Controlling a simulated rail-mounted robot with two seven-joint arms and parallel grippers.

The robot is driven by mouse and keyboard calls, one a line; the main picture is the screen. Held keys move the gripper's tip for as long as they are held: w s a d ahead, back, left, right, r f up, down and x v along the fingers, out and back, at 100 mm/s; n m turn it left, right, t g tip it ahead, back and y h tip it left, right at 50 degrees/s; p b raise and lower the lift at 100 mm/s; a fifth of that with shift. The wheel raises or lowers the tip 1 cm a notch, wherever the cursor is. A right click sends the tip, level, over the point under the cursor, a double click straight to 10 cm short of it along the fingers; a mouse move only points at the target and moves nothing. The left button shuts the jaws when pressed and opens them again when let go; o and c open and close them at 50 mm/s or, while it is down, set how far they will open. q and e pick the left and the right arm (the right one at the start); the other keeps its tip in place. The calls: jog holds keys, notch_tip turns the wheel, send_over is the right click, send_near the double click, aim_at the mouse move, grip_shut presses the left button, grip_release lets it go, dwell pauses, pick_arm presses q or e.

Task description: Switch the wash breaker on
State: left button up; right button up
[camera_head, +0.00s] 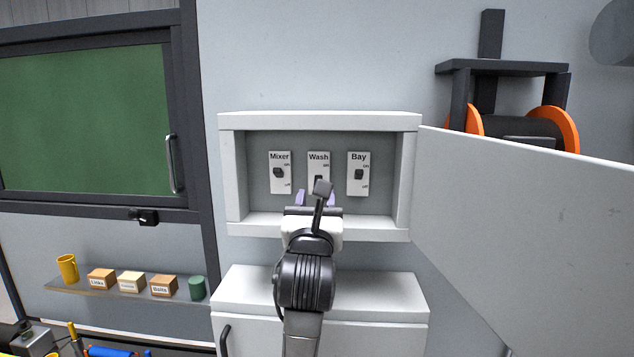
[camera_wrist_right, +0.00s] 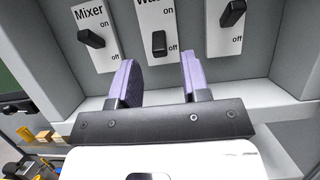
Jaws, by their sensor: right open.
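The Wash breaker (camera_head: 318,160) is the middle of three white switch plates in an open wall box. Its black toggle (camera_wrist_right: 158,43) sits low, level with the off mark. My right gripper (camera_head: 316,198) is in front of the box, just below the Wash plate. In the right wrist view its two purple fingers (camera_wrist_right: 157,70) are apart with nothing between them, below and either side of the toggle. They look clear of it. In the head view my wrist partly hides the lower Wash plate. My left gripper is not in view.
The Mixer breaker (camera_head: 279,160) is left of Wash and the Bay breaker (camera_head: 358,160) right; both toggles sit higher. The box's rim (camera_head: 320,121) surrounds them. Its open door (camera_head: 530,220) extends right. A cabinet (camera_head: 380,298) stands below, and a shelf (camera_head: 75,288) is at left.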

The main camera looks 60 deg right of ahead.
jog(key=shift+p+x, duration=0.45)
jog(key=shift+x, duration=1)
grip_shut()
